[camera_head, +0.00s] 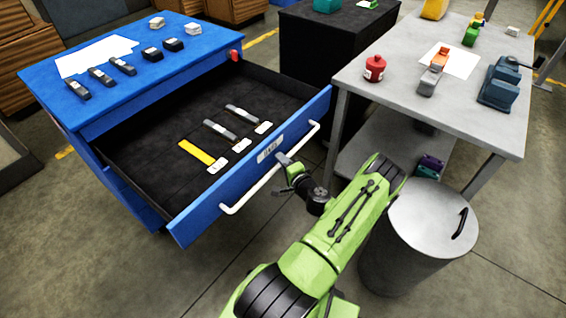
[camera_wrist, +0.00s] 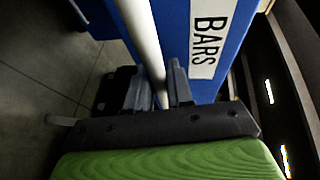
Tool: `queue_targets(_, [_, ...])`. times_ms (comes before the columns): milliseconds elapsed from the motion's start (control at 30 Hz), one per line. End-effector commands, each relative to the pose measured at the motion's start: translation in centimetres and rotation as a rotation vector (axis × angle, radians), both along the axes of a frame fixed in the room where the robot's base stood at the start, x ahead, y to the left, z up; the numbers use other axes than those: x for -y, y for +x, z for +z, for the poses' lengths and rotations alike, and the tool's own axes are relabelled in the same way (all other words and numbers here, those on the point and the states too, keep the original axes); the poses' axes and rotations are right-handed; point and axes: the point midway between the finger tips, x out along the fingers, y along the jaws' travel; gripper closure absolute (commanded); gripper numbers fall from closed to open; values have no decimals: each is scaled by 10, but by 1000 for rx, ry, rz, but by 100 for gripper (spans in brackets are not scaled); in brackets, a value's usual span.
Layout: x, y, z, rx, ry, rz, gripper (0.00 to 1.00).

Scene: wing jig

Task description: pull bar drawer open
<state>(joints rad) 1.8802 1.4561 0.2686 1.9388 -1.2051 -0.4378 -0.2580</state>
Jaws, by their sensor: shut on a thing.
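The blue bar drawer (camera_head: 215,212) is pulled well out of the blue cabinet (camera_head: 48,95), and its dark inside shows. A white bar handle (camera_head: 252,193) runs along its front, below a label (camera_head: 270,148) that reads BARS in the wrist view (camera_wrist: 210,40). My gripper (camera_head: 285,160) is at the handle, near its middle. In the wrist view its two fingers (camera_wrist: 158,88) are shut around the white handle (camera_wrist: 143,40), one on each side. In the drawer lie a yellow bar (camera_head: 197,152), grey bars (camera_head: 220,130) and small white tags (camera_head: 217,165).
A grey table (camera_head: 400,95) with a red pot (camera_head: 375,68) and a blue machine (camera_head: 502,82) stands to the right. A lidded metal bin (camera_head: 425,225) stands close to the right of my arm. Open floor (camera_head: 130,275) lies in front of the drawer at the left.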

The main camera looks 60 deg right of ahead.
Motion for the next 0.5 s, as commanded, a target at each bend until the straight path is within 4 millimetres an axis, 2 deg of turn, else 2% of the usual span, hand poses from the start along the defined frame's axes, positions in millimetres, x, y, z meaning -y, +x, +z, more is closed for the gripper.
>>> queue_targets(400, [0, 0, -1, -2, 1, 1, 100])
queue_targets(433, [0, 0, -1, -2, 1, 1, 74])
queue_targets(500, [0, 0, -1, -1, 1, 1, 64])
